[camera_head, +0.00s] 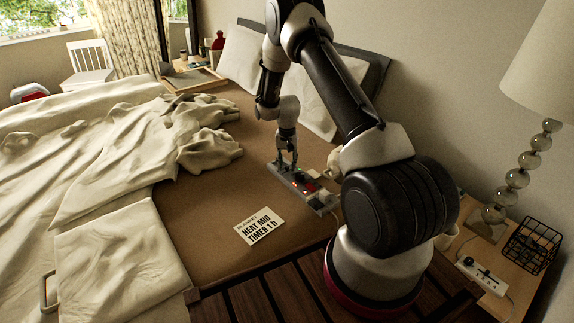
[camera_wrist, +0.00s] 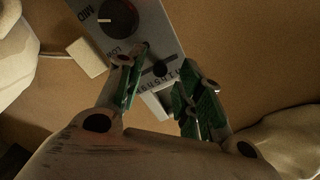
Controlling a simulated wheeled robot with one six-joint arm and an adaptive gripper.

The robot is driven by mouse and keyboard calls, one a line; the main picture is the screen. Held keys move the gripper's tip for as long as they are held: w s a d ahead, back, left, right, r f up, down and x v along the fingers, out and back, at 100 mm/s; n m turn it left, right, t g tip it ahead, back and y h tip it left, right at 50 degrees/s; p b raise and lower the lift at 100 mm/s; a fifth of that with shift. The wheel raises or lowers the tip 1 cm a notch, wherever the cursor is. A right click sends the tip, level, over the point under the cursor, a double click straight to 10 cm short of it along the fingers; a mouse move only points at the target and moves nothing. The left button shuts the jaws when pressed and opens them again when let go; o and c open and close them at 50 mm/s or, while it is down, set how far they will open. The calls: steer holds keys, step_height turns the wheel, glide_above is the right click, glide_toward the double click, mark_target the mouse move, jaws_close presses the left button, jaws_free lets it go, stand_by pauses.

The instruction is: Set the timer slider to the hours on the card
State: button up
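The grey control box (camera_head: 318,199) lies on the brown mattress, partly hidden by my gripper (camera_head: 287,164) at its far end. The white card (camera_head: 259,226) reads "BLANKET HEAT MID TIMER 1 h" and lies flat on the mattress.
A rumpled cream blanket (camera_head: 110,150) covers the left of the bed. Pillows (camera_head: 243,57) stand at the head. A nightstand (camera_head: 484,256) with a glass-ball lamp (camera_head: 517,178) and a black wire basket (camera_head: 530,245) is at right. Mattress around the card is clear.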

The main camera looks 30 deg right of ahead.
mark_target(287, 168)
step_height(287, 168, up, 11)
stand_by(0.3)
stand_by(0.4)
steer(key=s+f+n+g, duration=0.1)
steer(key=s+n+g, duration=0.1)
steer(key=s, duration=0.4)
steer(key=s+a+r+n+t, duration=0.2)
steer(key=s+r+t, duration=0.1)
steer(key=s+r, duration=1.3)
steer(key=s+a+r+n+t, duration=0.2)
steer(key=s+r+t, duration=0.1)
steer(key=s+r, duration=1.3)
steer(key=shift+s+a+r+n, duration=0.15)
steer(key=shift+s+r+n, duration=0.2)
steer(key=shift+r, duration=0.35)
